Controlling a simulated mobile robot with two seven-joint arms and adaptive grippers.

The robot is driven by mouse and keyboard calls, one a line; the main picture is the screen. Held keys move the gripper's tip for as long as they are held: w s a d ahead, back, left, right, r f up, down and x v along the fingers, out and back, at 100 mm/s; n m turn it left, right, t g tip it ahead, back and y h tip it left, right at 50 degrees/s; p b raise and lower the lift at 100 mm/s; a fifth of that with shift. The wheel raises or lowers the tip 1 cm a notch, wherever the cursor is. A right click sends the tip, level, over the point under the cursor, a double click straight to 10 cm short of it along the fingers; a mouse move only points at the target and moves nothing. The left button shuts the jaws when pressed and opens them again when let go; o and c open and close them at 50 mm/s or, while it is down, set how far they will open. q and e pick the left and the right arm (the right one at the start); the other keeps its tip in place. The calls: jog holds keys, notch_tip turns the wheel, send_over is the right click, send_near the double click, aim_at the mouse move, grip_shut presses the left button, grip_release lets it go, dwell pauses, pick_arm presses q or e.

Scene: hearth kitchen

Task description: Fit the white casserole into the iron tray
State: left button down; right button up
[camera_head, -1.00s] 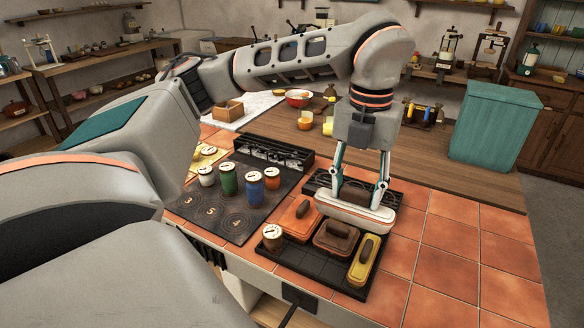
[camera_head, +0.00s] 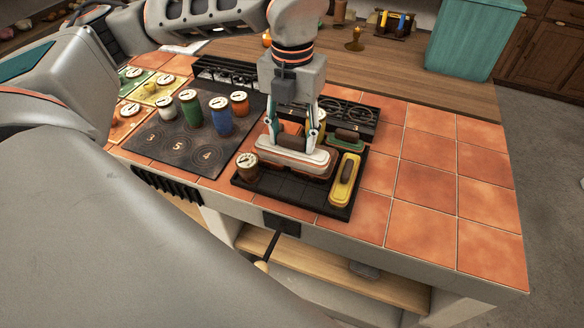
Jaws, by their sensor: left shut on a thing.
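The white casserole (camera_head: 270,155) is long and pale with a brown handle. My left gripper (camera_head: 292,143) is shut on it from above, with a finger at each side of the handle. The iron tray (camera_head: 287,188) is black and gridded. The casserole is over its back part; I cannot tell whether it touches anything there. A reddish-brown dish (camera_head: 312,175) shows just under its front edge. In the tray, a yellow dish (camera_head: 343,183) lies at the right and a brown jar (camera_head: 247,167) stands at the left. The tray's front middle is bare. My right gripper is out of view.
A dark plate with several coloured jars, one of them blue (camera_head: 220,122), lies left of the tray. A green dish with a brown handle (camera_head: 347,138) is behind the tray, by a black burner rack (camera_head: 352,112). The tiled counter (camera_head: 425,185) at right is clear.

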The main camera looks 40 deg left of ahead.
pick_arm(q)
notch_tip(320, 180, down, 10)
jog(key=shift+f+b, duration=0.25)
jog(key=shift+b, duration=0.05)
dwell(0.3)
jog(key=shift+f, duration=0.2)
jog(key=c, duration=1.1)
grip_release()
jog(key=shift+r, duration=0.1)
jog(key=shift+r, duration=0.25)
notch_tip(320, 180, up, 12)
jog(key=shift+f+p, duration=0.1)
jog(key=shift+p, duration=0.25)
